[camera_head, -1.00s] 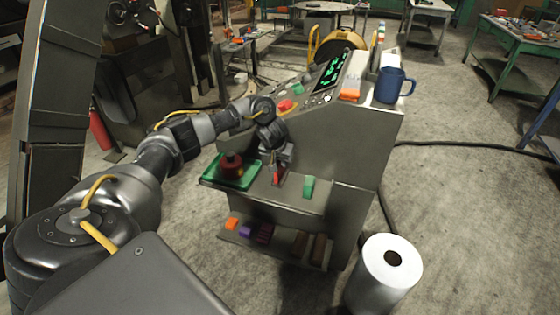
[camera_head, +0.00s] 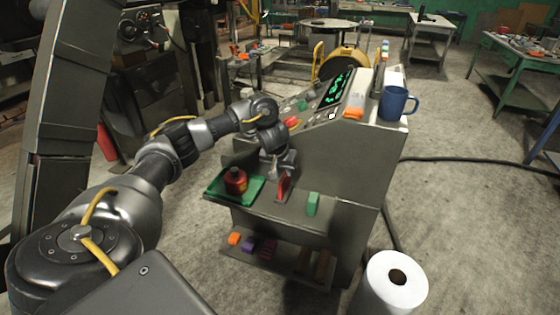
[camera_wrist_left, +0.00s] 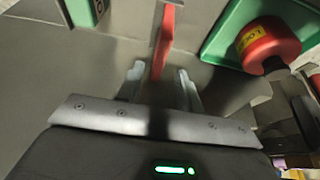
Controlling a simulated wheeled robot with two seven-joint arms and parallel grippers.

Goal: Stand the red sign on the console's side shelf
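The red sign (camera_head: 284,186) stands upright on the console's side shelf (camera_head: 270,208), between the green tray and a green block. In the left wrist view the sign (camera_wrist_left: 164,42) shows as a narrow red plate, seen nearly edge-on. My left gripper (camera_head: 281,169) is just above and behind the sign. In the wrist view its two fingertips (camera_wrist_left: 160,72) are spread apart, with a gap on each side of the sign, so it is open and holds nothing. The sign's face is hardly visible. My right gripper is not in view.
The green tray (camera_head: 214,187) with a red canister (camera_head: 235,181) lies left of the sign. The green block (camera_head: 313,204) stands to its right. A blue mug (camera_head: 395,104) sits on the console top. A white roll (camera_head: 380,289) stands on the floor. A lower shelf holds several small blocks.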

